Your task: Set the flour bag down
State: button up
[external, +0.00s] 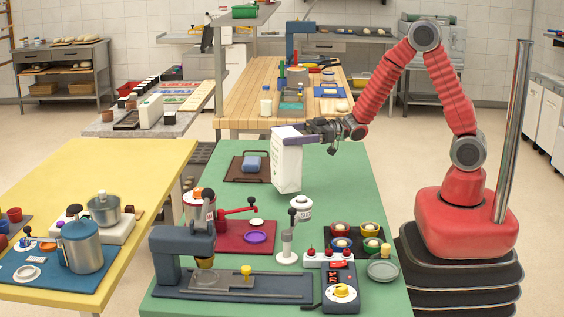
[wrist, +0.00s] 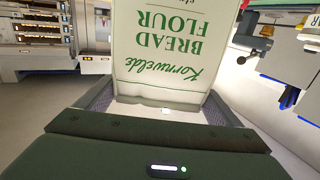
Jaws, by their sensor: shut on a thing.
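The white flour bag (external: 287,168) is upright over the green table (external: 345,190). Its lower end is close to the tabletop; I cannot tell whether it touches. My gripper (external: 292,135) is shut on the upper part of the bag, with the arm reaching in from the right. In the wrist view the bag (wrist: 170,60) shows green "BREAD FLOUR" lettering, upside down, between the fingers of my gripper (wrist: 160,108). The bag's lower end is out of sight in the wrist view.
A dark tray (external: 236,172) with a blue item stands left of the bag. A red mat (external: 268,243), a white pedestal device (external: 287,250) and coloured bowls (external: 341,229) lie nearer the camera. Bare green tabletop lies right of the bag.

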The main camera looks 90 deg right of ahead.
aim_at(275, 145)
jog(key=shift+f, duration=1.45)
jog(key=o, duration=1.9)
jog(key=shift+f, duration=0.2)
jog(key=shift+r, duration=0.1)
jog(key=v, duration=1.2)
